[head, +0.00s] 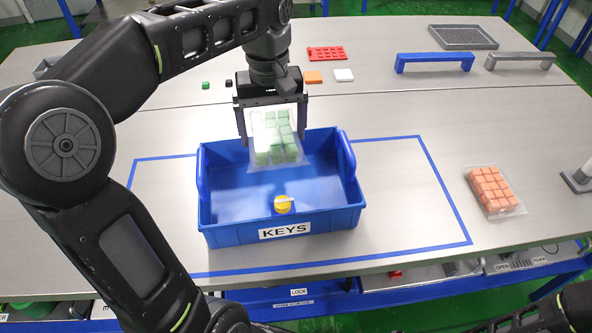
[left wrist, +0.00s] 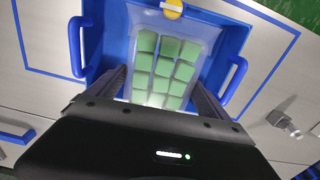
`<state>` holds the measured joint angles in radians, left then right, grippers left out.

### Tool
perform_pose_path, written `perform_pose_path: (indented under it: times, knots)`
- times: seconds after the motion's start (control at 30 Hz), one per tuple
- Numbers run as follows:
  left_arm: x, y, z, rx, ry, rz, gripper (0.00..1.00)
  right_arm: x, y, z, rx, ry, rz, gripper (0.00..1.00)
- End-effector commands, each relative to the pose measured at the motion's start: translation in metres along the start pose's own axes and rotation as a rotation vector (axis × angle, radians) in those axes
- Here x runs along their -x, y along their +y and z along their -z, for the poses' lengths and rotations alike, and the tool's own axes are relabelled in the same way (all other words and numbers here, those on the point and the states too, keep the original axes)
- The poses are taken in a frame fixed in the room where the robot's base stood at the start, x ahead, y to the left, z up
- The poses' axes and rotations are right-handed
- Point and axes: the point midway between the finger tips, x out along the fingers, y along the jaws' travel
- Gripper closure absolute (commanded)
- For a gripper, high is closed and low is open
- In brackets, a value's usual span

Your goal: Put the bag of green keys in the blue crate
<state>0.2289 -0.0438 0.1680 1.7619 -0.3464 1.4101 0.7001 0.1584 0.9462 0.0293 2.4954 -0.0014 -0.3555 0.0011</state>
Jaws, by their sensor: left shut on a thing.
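A clear bag of green keys (head: 275,137) hangs from my left gripper (head: 272,108), which is shut on its upper edge. The bag is over the far part of the blue crate (head: 225,237), which carries a KEYS label. In the left wrist view the bag (left wrist: 163,68) lies between the fingers of the gripper (left wrist: 160,95), with the blue crate (left wrist: 112,25) behind it. I cannot tell whether the bag's lower end touches the crate floor. My right gripper is not clearly seen.
A yellow knob (head: 283,204) shows at the crate's near wall. A bag of orange keys (head: 493,190) lies on the table to the right. Blue (head: 434,62) and grey (head: 519,61) handles and a grey tray (head: 463,37) are at the back right. Blue tape surrounds the crate.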

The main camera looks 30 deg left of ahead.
Motion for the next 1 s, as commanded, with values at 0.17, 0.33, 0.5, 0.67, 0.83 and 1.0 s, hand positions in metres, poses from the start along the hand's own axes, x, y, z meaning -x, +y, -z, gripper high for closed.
perform_pose_path:
  times: [0.17,0.33,0.5,0.67,0.83,1.0]
  knots:
    - [0.0,0.0,0.0,0.0,0.0,0.0,0.57,0.0,0.0,-0.001,0.0,-0.001,0.0,0.64]
    - [0.0,0.0,0.0,0.0,0.0,0.0,0.57,0.0,0.0,-0.001,0.0,-0.001,0.0,0.64]
    - [-0.012,0.0,0.0,0.0,-0.002,0.001,0.57,-0.006,0.002,0.0,0.0,0.0,0.0,0.64]
    - [-0.042,0.0,-0.001,-0.001,-0.004,0.003,0.57,-0.013,0.005,0.0,0.0,0.0,0.0,0.64]
    - [-0.087,-0.001,-0.001,-0.002,-0.005,0.004,0.57,-0.013,0.005,0.0,0.0,0.001,0.0,0.64]
    - [-0.123,0.0,-0.001,-0.001,-0.004,0.001,0.57,-0.013,0.005,0.0,0.0,0.001,0.0,0.64]
